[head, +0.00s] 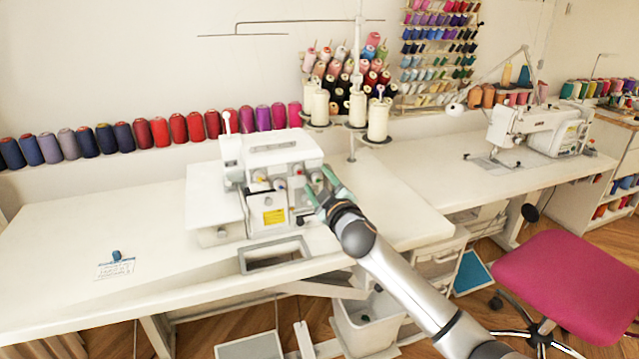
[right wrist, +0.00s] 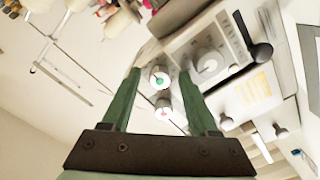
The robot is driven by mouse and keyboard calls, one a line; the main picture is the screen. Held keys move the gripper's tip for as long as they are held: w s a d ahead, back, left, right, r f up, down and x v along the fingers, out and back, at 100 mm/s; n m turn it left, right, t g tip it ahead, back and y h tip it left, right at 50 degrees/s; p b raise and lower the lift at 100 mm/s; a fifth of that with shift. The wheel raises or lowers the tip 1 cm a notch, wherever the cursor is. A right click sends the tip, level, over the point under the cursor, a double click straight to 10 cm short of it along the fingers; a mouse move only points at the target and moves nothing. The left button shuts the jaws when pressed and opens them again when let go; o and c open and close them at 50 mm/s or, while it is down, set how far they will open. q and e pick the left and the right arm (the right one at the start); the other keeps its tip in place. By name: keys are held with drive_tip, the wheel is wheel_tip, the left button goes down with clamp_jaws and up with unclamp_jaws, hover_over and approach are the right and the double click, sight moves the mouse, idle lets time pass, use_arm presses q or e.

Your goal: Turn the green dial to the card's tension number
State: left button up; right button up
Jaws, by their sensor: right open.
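The white overlock machine (head: 270,160) stands on the left table with small tension dials on its front. My right gripper (head: 318,182) is open at the right end of the machine's front. In the right wrist view, the dial with the green centre (right wrist: 160,79) shows between the open green fingertips, apparently untouched; the depth gap is hard to tell. A dial with a red centre (right wrist: 162,113) shows below it, also between the fingers. The card (head: 115,269) lies on the table at left with a blue object on it; its writing is too small to read. My left gripper is out of view.
Thread cones (head: 378,118) stand on a rack behind the machine. A row of spools (head: 178,129) lines the wall ledge. A second sewing machine (head: 535,130) is at right, with a pink chair (head: 570,280) in front.

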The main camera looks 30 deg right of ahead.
drive_tip(key=shift+c, duration=0.3)
clamp_jaws()
idle(0.5)
